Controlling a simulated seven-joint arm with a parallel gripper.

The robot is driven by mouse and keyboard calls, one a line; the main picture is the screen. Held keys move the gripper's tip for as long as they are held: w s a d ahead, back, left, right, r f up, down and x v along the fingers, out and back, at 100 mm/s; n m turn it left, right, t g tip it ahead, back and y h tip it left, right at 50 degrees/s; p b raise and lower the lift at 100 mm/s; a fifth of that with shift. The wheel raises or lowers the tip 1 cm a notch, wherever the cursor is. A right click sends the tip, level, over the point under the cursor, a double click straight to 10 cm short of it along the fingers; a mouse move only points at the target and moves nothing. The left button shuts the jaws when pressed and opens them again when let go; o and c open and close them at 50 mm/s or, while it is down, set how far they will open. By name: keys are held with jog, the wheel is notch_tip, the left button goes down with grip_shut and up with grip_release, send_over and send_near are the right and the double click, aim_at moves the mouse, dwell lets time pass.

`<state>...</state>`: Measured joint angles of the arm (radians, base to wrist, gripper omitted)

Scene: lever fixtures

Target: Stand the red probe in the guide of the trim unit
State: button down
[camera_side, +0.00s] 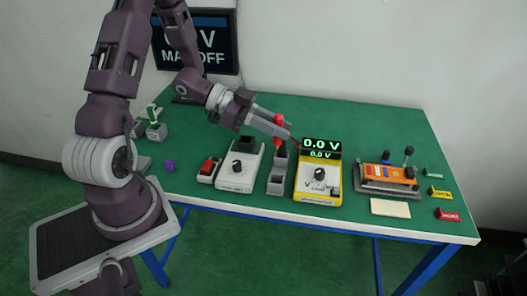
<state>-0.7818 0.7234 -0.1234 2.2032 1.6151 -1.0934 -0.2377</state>
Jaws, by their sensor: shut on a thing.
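The red probe (278,144) stands upright in my gripper (287,136), which is shut on it. Part of the probe is hidden behind the fingers. Its lower end is at the back part of a grey stepped holder (277,187); I cannot tell whether it is inside or just above it. An orange unit (388,173) on a grey base, with dark upright knobs, stands to the right and may be the trim unit. Its guide is too small to make out. My gripper is well to the left of it.
A yellow meter (318,190) reading 0.0 V stands just right of the holder. A white dial box (240,168) and a red switch (207,168) are at left. A pale plate (390,208) and small coloured blocks (447,214) lie at right. The table's back right is clear.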

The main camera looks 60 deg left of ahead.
jog(key=a+r+m+g+h, duration=0.2)
jog(key=a+m+g, duration=0.2)
jog(key=a, duration=0.9)
jog(key=shift+h, duration=0.3)
jog(key=f, duration=0.6)
jog(key=s+f, duration=0.1)
jog(key=f, duration=0.3)
jog(key=shift+s+a+f, duration=0.1)
jog(key=shift+a, duration=0.25)
jog(key=shift+f, duration=0.15)
jog(key=c, duration=1.3)
grip_release()
